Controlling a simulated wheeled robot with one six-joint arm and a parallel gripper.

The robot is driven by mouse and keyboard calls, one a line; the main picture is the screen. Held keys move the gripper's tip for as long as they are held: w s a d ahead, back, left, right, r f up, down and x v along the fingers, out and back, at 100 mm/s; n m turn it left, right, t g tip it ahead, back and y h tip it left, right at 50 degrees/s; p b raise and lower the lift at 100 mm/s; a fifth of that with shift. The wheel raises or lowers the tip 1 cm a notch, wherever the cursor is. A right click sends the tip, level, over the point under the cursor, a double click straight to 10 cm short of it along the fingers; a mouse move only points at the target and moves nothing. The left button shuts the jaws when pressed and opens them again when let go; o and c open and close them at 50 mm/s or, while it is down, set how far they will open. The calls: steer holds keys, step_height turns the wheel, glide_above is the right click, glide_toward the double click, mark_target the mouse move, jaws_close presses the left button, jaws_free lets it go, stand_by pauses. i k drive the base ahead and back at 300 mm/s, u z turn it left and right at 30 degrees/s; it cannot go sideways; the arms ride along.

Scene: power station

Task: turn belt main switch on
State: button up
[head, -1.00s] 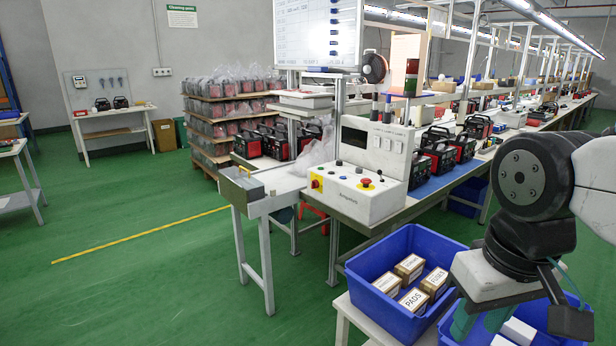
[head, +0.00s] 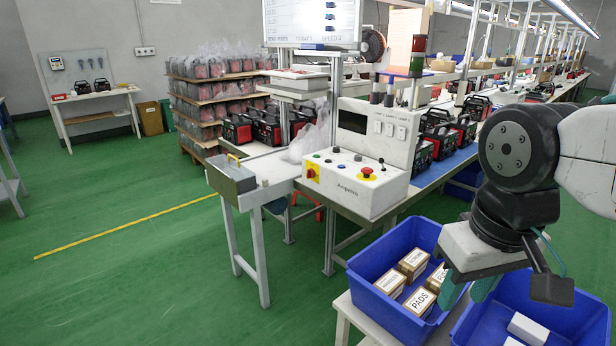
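The belt control box (head: 352,196) is white and stands at the near end of the conveyor line, left of my arm. On its left front is a yellow plate with a red rotary switch (head: 312,174); its label and position are too small to read. A red mushroom button (head: 367,172) on a yellow base, several small knobs and a lever sit on its sloped top. White lamp switches (head: 389,129) are on the upright panel behind. My gripper (head: 465,287) points down over the blue bins, its teal fingers apart with nothing visible between them. It is to the right of the box, touching none of its controls.
A blue bin (head: 362,292) holding small boxes and a second blue bin (head: 570,335) stand below my gripper. A white table with a metal box (head: 230,178) adjoins the control box on the left. Green floor (head: 130,270) is open at left.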

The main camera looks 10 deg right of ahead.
mark_target(311, 173)
steer(key=k, duration=0.6)
steer(key=u, duration=0.8)
steer(key=i, duration=0.7)
steer(key=u, duration=0.6)
steer(key=i, duration=1.4)
steer(key=z, duration=1.2)
steer(key=i, duration=0.45)
steer(key=z, duration=0.45)
